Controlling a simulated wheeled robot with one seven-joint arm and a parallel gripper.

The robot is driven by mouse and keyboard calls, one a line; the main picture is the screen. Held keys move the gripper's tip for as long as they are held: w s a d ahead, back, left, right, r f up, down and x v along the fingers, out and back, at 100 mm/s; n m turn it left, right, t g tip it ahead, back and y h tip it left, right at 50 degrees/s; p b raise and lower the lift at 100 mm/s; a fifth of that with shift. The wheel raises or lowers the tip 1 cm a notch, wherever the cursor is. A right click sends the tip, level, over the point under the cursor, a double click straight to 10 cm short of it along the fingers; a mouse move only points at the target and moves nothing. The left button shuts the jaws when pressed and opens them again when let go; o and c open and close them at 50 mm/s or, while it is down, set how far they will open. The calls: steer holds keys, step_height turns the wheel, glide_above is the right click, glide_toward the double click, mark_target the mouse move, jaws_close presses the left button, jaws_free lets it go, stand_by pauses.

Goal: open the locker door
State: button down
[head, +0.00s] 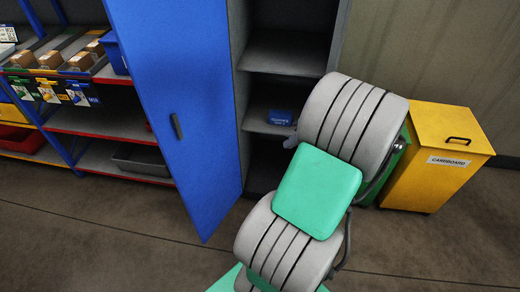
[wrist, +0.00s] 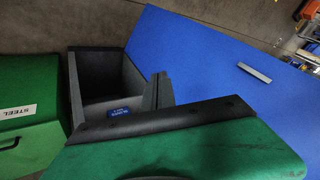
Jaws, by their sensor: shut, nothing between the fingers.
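The blue locker door (head: 175,90) stands swung open to the left of the grey locker (head: 290,52) in the head view, with the shelves exposed. Its small dark handle (head: 176,127) is on the door's face. In the wrist view the door (wrist: 195,60) slants across the right, with its handle (wrist: 254,72) apart from my gripper. My gripper (wrist: 158,88) is shut and empty, in front of the locker opening. In the head view my arm covers the locker's lower right and hides most of the gripper.
A small blue box (head: 281,117) lies on a locker shelf. A yellow cardboard bin (head: 430,175) stands right of the locker; a green steel bin (wrist: 30,135) shows in the wrist view. A rack with red shelves (head: 100,122) stands left. Floor before the door is clear.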

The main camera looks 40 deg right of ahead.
steer(key=w+a+f+p, duration=0.2)
steer(key=w+a+f, duration=0.4)
steer(key=w+f, duration=0.1)
steer(key=shift+w+f+n+p, duration=0.2)
steer(key=shift+w+n+p, duration=0.2)
steer(key=shift+w, duration=0.25)
